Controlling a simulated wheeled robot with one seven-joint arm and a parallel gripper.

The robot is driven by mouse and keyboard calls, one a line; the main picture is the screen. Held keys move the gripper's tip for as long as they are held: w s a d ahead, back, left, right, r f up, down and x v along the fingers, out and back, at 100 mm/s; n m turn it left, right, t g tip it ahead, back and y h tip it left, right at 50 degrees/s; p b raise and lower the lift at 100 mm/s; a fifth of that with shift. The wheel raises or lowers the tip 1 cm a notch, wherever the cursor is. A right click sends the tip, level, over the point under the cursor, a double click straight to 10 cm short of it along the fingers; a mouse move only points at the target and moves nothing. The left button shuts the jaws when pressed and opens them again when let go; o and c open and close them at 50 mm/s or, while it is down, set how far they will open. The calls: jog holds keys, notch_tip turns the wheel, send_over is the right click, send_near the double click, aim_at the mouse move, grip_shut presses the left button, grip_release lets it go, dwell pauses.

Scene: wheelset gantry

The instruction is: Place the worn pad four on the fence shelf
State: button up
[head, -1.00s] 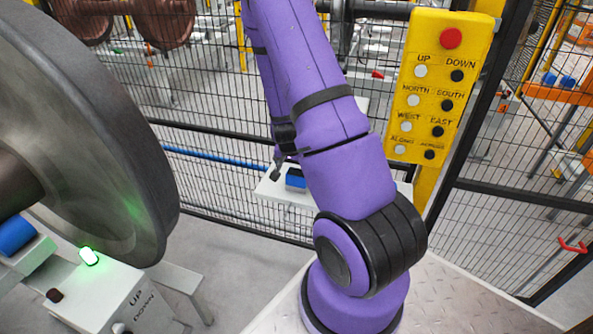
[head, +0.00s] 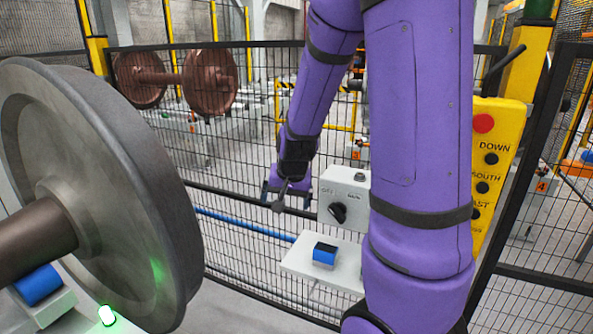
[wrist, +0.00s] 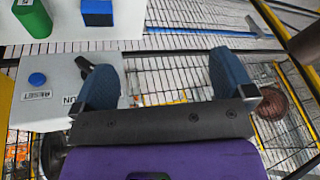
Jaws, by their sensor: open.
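A blue pad (head: 325,254) with a dark part lies on the white fence shelf (head: 296,262). The wrist view shows a blue block (wrist: 97,12) on the shelf (wrist: 120,38), beside a green block (wrist: 32,18) with a white label. No number is readable on the blue one, so I cannot tell whether it is pad four. In the head view my gripper (head: 287,195) is above and left of the shelf, near the fence. In the wrist view its blue-faced fingers (wrist: 165,78) are wide apart with nothing between them.
A grey switch box (head: 343,196) with a black knob stands behind the shelf; the wrist view shows its blue reset button (wrist: 37,79). Mesh fence runs behind. A large steel wheel (head: 120,190) fills the left. A yellow button panel (head: 491,160) is at right, partly behind my arm.

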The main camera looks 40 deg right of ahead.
jog(key=s+a+r+n+t+y, duration=0.1)
jog(key=s+a+r+n, duration=0.1)
jog(key=s+a+r, duration=0.3)
jog(key=s+a+r+n, duration=0.2)
jog(key=a+r+n, duration=0.15)
jog(key=r, duration=0.35)
jog(key=s+a+r+n, duration=0.1)
jog(key=s+a+r, duration=0.1)
jog(key=s, duration=0.4)
jog(key=s+a+r+n, duration=0.2)
jog(key=s+a+r, duration=0.1)
jog(key=s, duration=0.3)
jog(key=shift+a+r, duration=0.25)
jog(key=shift+r, duration=0.65)
jog(key=shift+n, duration=0.25)
